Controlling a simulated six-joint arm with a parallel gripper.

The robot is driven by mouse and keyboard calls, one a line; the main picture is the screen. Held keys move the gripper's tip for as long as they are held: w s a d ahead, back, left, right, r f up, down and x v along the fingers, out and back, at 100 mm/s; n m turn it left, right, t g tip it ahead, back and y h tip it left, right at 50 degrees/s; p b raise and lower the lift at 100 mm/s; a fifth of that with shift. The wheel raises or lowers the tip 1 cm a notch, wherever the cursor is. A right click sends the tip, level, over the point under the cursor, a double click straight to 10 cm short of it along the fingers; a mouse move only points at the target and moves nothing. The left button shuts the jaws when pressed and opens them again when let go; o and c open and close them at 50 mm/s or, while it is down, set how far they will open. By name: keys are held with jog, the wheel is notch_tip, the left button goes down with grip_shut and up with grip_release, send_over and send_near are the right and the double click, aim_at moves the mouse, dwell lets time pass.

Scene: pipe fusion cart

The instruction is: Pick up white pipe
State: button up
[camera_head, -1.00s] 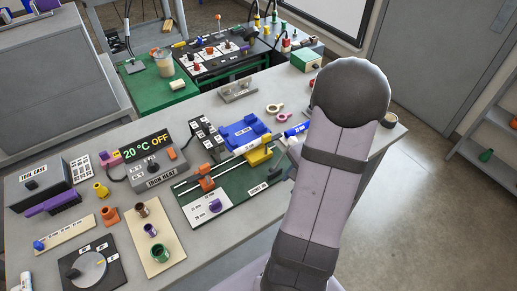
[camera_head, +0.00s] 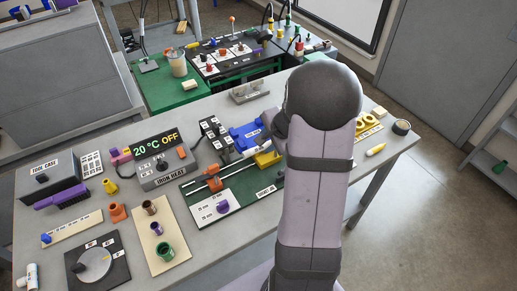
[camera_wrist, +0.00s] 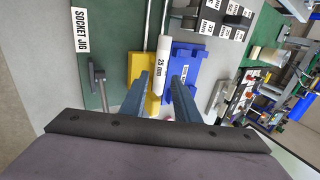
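The white pipe (camera_wrist: 162,62), marked 25 mm, lies across the socket jig beside the yellow clamp (camera_wrist: 140,66) and blue clamp (camera_wrist: 184,68). In the head view a short part of the white pipe (camera_head: 249,152) shows next to the yellow clamp (camera_head: 267,159); my arm hides the rest. My gripper (camera_wrist: 160,76) is over the jig in the wrist view, its two fingers apart, one on each side of the pipe's line. A gap shows between fingers and pipe. In the head view my arm hides the fingers.
The green jig board (camera_head: 236,190) carries two rods and an orange clamp (camera_head: 214,184). The iron heat box (camera_head: 160,168) stands to its left. At right are a yellow holder with rings (camera_head: 368,128) and a yellow piece (camera_head: 376,150).

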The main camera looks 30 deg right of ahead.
aim_at(262, 147)
jog(key=shift+w+f, duration=0.2)
jog(key=shift+f, duration=0.05)
jog(key=shift+d+x, duration=0.15)
jog(key=shift+x, duration=1.05)
jog(key=shift+d+x, duration=0.1)
jog(key=shift+x, duration=1.15)
grip_shut()
